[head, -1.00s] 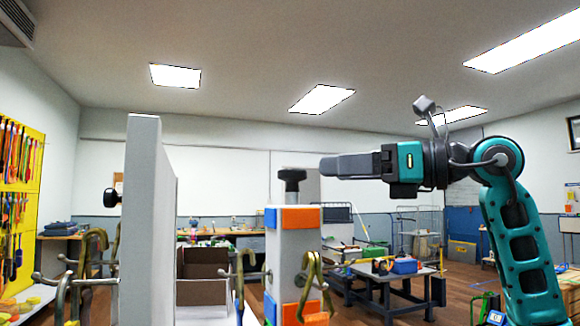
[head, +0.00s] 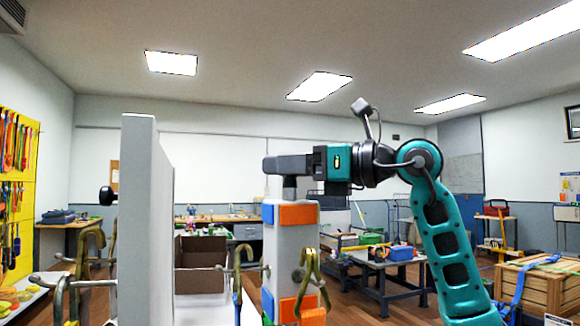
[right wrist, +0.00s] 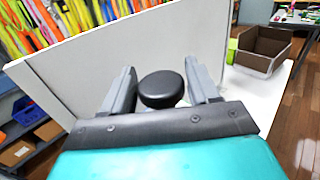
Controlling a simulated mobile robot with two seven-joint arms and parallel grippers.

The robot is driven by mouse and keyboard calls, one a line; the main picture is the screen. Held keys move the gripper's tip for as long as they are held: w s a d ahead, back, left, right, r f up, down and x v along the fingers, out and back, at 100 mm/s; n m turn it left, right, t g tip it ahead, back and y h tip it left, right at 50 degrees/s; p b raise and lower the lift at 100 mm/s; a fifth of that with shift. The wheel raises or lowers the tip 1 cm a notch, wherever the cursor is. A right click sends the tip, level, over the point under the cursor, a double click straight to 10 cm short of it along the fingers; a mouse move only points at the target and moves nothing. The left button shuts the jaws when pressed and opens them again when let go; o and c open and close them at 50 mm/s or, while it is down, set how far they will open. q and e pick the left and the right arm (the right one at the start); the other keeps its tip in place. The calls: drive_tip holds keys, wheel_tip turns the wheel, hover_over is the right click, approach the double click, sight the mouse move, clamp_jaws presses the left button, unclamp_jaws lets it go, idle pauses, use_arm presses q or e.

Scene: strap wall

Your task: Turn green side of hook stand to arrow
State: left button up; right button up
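The hook stand (head: 297,245) is a pale post with orange bands on one visible face and blue bands on another; no green side shows. My right gripper (head: 277,164) is level over the stand's top, coming from the right. Its two fingers stand apart on either side of the knob, with little gap. The arrow is not visible. My left gripper is not in view.
A cardboard box (head: 201,265) lies behind, between panel and stand. A work table (head: 385,268) and wooden crate (head: 540,285) are further back right.

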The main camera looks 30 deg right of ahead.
clamp_jaws()
idle(0.3)
drive_tip(key=shift+y, duration=0.4)
